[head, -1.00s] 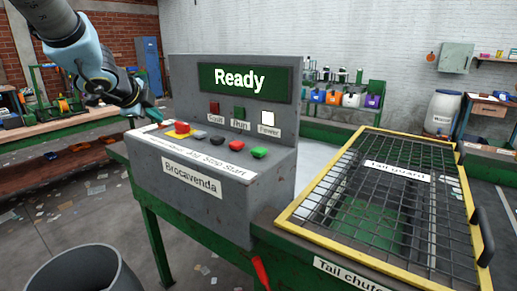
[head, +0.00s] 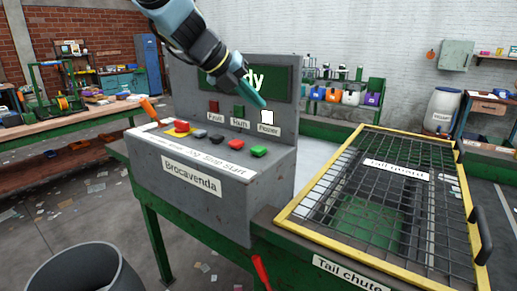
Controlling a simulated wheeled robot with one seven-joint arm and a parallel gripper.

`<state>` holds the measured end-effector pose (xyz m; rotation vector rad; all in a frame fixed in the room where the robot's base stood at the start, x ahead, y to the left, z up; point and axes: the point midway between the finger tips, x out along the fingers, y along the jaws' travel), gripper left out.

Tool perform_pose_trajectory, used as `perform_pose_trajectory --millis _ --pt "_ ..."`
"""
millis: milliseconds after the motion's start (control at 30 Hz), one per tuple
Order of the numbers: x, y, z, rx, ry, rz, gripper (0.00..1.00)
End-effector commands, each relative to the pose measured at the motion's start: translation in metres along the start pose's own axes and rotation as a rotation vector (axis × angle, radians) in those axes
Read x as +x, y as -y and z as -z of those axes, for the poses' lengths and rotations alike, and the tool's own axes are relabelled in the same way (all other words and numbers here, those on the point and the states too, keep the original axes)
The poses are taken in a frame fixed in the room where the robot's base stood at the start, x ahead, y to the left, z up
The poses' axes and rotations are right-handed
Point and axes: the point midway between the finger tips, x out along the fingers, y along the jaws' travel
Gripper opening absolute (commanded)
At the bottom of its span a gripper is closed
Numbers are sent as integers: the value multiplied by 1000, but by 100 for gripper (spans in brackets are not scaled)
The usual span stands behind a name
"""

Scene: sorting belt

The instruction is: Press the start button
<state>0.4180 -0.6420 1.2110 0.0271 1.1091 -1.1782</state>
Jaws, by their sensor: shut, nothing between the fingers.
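The start button is the green button (head: 259,151) at the right end of the row on the grey control box (head: 215,203), above the printed word Start. To its left are a red button (head: 236,143) over the word Stop, dark buttons, and a red mushroom button on a yellow base (head: 181,127). My gripper (head: 262,104) is shut and empty. Its teal fingertips point down and right, above the green button and apart from it, in front of the display panel (head: 280,84). My arm hides most of the display text; only "dy" shows.
A yellow-framed mesh tail guard (head: 312,188) lies to the right of the box. A grey bin (head: 80,270) stands at front left. The space above the button row is clear.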

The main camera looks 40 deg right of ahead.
Motion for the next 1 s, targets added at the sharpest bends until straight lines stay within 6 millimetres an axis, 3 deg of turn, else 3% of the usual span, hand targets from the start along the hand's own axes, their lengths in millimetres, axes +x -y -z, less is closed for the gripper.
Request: perform_pose_trajectory --millis 267,800,1000 --pt "12 -9 8 -2 1 0 0" --pt "57 -42 42 -3 1 0 0" --pt "61 -45 45 -3 1 0 0"
